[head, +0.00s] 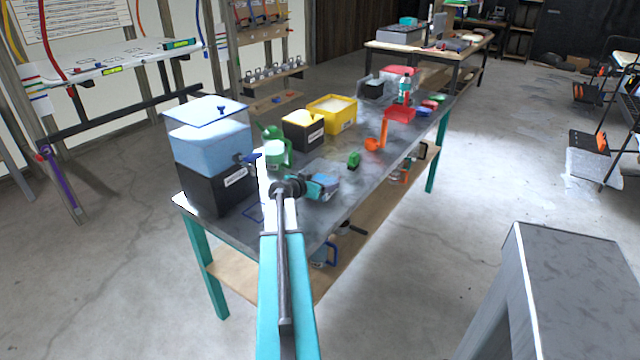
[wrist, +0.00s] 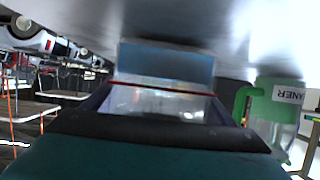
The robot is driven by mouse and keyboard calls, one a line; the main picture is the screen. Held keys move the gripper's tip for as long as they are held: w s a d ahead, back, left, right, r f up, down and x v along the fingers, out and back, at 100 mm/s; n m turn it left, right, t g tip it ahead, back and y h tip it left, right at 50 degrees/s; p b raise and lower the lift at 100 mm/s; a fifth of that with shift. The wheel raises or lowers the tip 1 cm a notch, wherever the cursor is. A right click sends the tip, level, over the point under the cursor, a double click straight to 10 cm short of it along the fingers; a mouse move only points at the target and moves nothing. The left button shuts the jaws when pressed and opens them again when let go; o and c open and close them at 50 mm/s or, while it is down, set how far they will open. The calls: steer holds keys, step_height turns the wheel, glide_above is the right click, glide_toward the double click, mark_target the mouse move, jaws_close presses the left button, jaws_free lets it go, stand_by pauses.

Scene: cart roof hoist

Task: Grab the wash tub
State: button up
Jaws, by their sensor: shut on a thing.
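The wash tub appears to be the small clear-and-blue tub (head: 321,168) near the front of the long workbench. It also shows in the wrist view (wrist: 165,62), where the picture is upside down, with a red line along one edge. My gripper (head: 325,183) is at the tub's near side and shut on its wall. In the wrist view, a dark finger (wrist: 160,130) crosses in front of the tub and hides part of it. The tub is at the bench top; I cannot tell whether it touches it.
A green jug (head: 276,148) labelled cleaner stands to the left, beside a black bin with a blue tank (head: 208,145). Black (head: 303,132) and yellow (head: 332,112) bins are behind. A green block (head: 354,160) and orange scoop (head: 374,144) lie right. The right front bench edge is clear.

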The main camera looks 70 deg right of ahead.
steer(key=shift+r+b, duration=0.35)
steer(key=shift+r, duration=1)
steer(key=shift+s+r, duration=0.15)
steer(key=shift+r, duration=0.2)
steer(key=s+a+b, duration=0.1)
steer(key=s, duration=0.6)
steer(key=s+a+r+b, duration=0.1)
steer(key=s+a, duration=0.1)
steer(key=s, duration=0.6)
steer(key=shift+s+a+r, duration=0.15)
steer(key=shift+a+r, duration=0.05)
steer(key=shift+a, duration=0.05)
steer(key=shift+s, duration=0.15)
